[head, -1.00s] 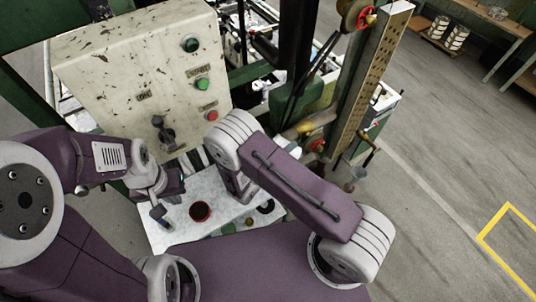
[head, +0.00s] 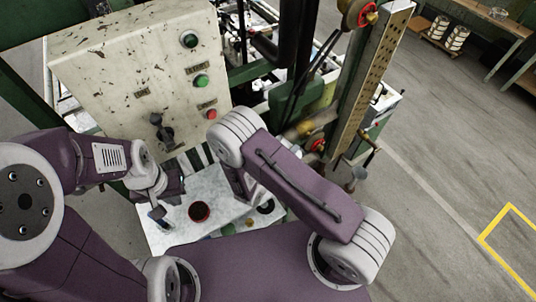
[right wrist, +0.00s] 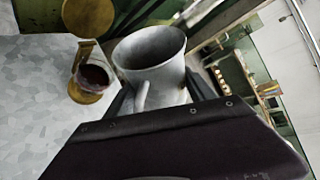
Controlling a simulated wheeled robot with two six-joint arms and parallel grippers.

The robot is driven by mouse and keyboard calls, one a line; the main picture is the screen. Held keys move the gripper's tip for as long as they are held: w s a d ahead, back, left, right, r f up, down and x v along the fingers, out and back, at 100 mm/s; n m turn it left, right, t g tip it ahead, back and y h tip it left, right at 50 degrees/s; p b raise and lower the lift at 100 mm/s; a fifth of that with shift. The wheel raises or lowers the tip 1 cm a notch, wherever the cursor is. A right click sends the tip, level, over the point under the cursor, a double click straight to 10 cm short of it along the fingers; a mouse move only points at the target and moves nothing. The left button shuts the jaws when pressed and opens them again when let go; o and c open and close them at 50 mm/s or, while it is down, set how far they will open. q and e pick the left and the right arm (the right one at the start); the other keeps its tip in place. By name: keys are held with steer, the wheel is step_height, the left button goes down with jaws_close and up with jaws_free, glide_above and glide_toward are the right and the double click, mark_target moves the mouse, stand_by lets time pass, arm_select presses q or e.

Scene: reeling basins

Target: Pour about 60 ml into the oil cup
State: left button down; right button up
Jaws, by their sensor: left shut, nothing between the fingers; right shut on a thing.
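My right gripper (right wrist: 190,108) is shut on a grey metal jug (right wrist: 150,62) with a side handle, its wide mouth facing up and slightly tilted. What is inside the jug cannot be seen. Left of it in the right wrist view, apart from the jug, is a small glass cup (right wrist: 92,76) with dark contents and brass fittings, which looks like the oil cup. In the head view my right forearm hides the right gripper and the jug. My left gripper (head: 165,206) is shut and empty at the left of the pale tabletop.
A round dark-red dish (head: 199,212) stands on the pale tabletop (head: 185,236), near the left gripper. A worn control panel (head: 130,75) with buttons rises behind. Machine frames and a perforated post (head: 377,70) stand at the right back. Open floor (head: 430,170) lies to the right.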

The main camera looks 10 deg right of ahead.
stand_by(0.6)
steer(key=shift+r+m+y, duration=0.2)
steer(key=shift+m+y, duration=0.1)
steer(key=shift+m, duration=0.1)
steer(key=shift+d+f+m+t+y+b, duration=0.1)
steer(key=shift+f+m+t+y+b, duration=0.2)
steer(key=shift+f+m+b, duration=0.45)
steer(key=shift+r+b, duration=0.15)
steer(key=shift+b, duration=0.2)
steer(key=shift+r, duration=0.1)
